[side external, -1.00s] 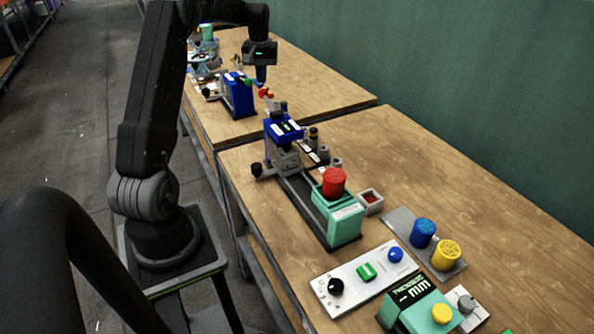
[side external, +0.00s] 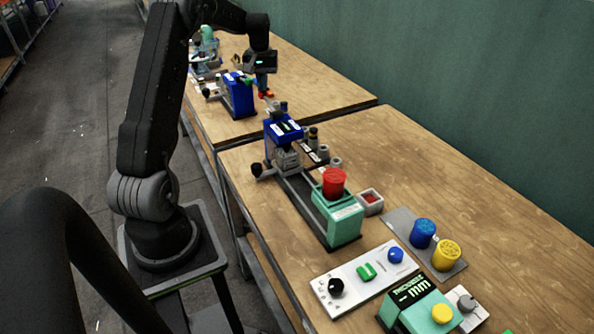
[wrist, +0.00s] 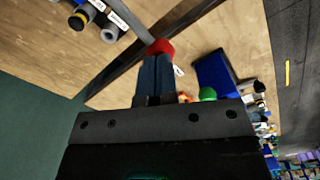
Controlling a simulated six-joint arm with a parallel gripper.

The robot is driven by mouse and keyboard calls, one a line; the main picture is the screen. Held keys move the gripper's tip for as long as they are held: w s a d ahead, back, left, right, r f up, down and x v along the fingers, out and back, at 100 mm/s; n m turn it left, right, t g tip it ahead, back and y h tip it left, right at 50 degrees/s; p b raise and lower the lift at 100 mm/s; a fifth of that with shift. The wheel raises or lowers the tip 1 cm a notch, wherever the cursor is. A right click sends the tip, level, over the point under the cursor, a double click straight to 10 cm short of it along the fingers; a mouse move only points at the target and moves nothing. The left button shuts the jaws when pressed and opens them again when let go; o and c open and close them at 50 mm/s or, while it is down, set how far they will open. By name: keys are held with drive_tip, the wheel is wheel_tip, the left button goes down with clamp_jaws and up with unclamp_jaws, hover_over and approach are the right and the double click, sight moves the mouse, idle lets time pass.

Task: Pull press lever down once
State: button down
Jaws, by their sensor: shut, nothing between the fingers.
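The near press (side external: 284,132) has a blue head and stands on the near table. A grey lever (wrist: 133,20) ends in a red knob (wrist: 160,46); the knob also shows in the side external view (side external: 265,94), above and behind the near press. My gripper (side external: 262,86) is shut and empty, pointing down just above the red knob. In the wrist view, my closed fingertips (wrist: 156,60) meet the edge of the knob and partly cover it. I cannot tell whether they touch it.
A second blue press (side external: 239,95) with a green knob (wrist: 207,94) stands on the far table, close to my gripper. Several small cylinders (wrist: 80,22) lie beside the near press. A red cylinder (side external: 333,181) sits on a green block (side external: 340,220). A green wall runs along the back.

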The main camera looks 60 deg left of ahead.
sight(263, 98)
drive_tip(key=shift+f, duration=2.6)
drive_tip(key=shift+r, duration=6.35)
